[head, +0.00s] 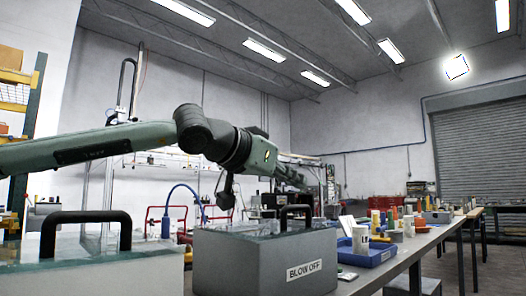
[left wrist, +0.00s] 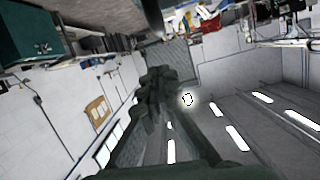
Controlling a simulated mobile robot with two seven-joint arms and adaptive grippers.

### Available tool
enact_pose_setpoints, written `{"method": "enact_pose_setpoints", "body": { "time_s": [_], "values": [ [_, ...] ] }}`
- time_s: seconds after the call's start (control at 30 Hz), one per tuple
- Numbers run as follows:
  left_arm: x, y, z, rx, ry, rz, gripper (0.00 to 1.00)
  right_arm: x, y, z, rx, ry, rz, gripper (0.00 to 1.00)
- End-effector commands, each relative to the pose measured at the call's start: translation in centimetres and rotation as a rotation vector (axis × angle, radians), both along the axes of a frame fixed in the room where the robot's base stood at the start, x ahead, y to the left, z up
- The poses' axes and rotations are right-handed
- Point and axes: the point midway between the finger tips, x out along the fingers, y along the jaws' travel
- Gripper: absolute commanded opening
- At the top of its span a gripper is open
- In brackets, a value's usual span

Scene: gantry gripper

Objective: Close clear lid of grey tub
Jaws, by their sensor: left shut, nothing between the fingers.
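A grey tub (head: 265,265) labelled BLOW OFF stands at the front centre in the head view. A clear lid (head: 245,229) lies across its top, with a black handle (head: 297,211) to the right. I cannot tell whether the lid sits fully down. My left gripper (head: 226,200) is shut and empty, pointing down above the tub's back left part, left of the handle. Contact with the lid cannot be made out. The left wrist view shows mostly walls and ceiling lights, and I cannot make out the tub there. My right gripper is not in view.
A second grey tub (head: 110,280) with a clear top and black handle (head: 86,217) stands at the front left. Right of the labelled tub are a blue tray (head: 372,257), a white mug (head: 361,239) and several bottles on a long bench.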

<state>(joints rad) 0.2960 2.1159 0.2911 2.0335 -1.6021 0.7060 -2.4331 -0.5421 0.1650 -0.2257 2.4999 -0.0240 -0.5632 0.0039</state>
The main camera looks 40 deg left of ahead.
Motion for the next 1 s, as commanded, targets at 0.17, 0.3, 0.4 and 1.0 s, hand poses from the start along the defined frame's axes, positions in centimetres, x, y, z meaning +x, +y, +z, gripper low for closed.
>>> {"method": "enact_pose_setpoints", "body": {
  "time_s": [0.17,0.3,0.4,1.0],
  "values": [
    [-2.0,-0.2,1.4,-0.004,-0.01,-0.001,0.0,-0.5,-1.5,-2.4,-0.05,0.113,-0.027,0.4],
    [-5.0,-0.1,2.1,-0.002,-0.01,-0.002,0.0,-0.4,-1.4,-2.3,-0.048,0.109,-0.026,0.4],
    [-6.9,0.0,2.6,-0.003,-0.01,-0.001,0.0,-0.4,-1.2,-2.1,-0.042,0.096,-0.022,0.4],
    [-9.9,0.1,3.2,0.0,-0.001,0.0,0.0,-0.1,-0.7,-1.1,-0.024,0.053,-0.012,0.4]
  ]
}}
